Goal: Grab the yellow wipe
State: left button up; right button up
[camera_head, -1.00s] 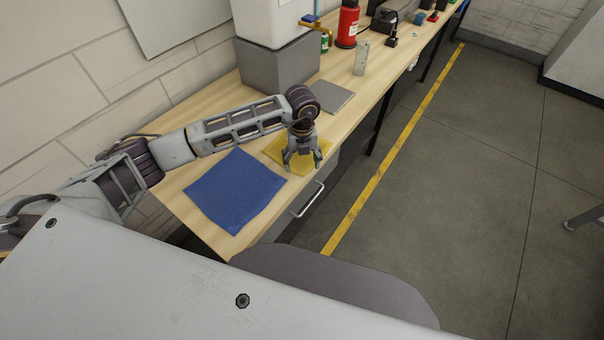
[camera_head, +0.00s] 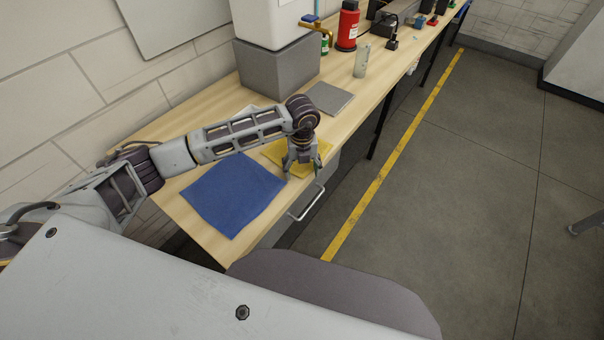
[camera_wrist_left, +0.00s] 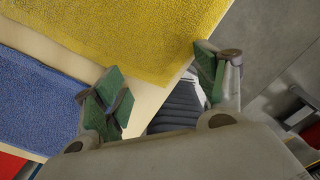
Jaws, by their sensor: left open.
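The yellow wipe (camera_head: 276,152) lies flat on the wooden bench near its front edge, partly hidden by my left gripper and arm. In the left wrist view the yellow wipe (camera_wrist_left: 140,35) fills the top, beyond the fingertips. My left gripper (camera_head: 303,174) points down over the near part of the wipe by the bench edge. In the left wrist view its green-padded fingers (camera_wrist_left: 155,85) are spread apart with nothing between them. I cannot tell whether the fingertips touch the wipe. My right gripper is not in view.
A blue cloth (camera_head: 233,193) lies flat to the left of the yellow wipe. A grey block (camera_head: 277,66) carries a white container with a tap. A grey plate (camera_head: 329,98), a clear cup (camera_head: 362,60) and a red bottle (camera_head: 347,24) stand farther along. A drawer handle (camera_head: 306,204) sticks out below the edge.

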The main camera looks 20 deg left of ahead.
pick_arm(q)
jog(key=shift+f+b, duration=0.3)
jog(key=shift+f, duration=0.1)
jog(key=shift+r, duration=0.1)
jog(key=c, duration=0.3)
jog(key=shift+s, duration=0.2)
jog(key=c, duration=0.7)
jog(key=shift+s+f, duration=0.1)
jog(key=shift+f, duration=0.15)
grip_shut()
jog(key=shift+r+p, duration=0.35)
jog(key=shift+r, duration=0.1)
notch_tip(320, 180, up, 12)
jog(key=p, duration=0.6)
jog(key=shift+w+f, duration=0.15)
jog(key=shift+w, duration=0.15)
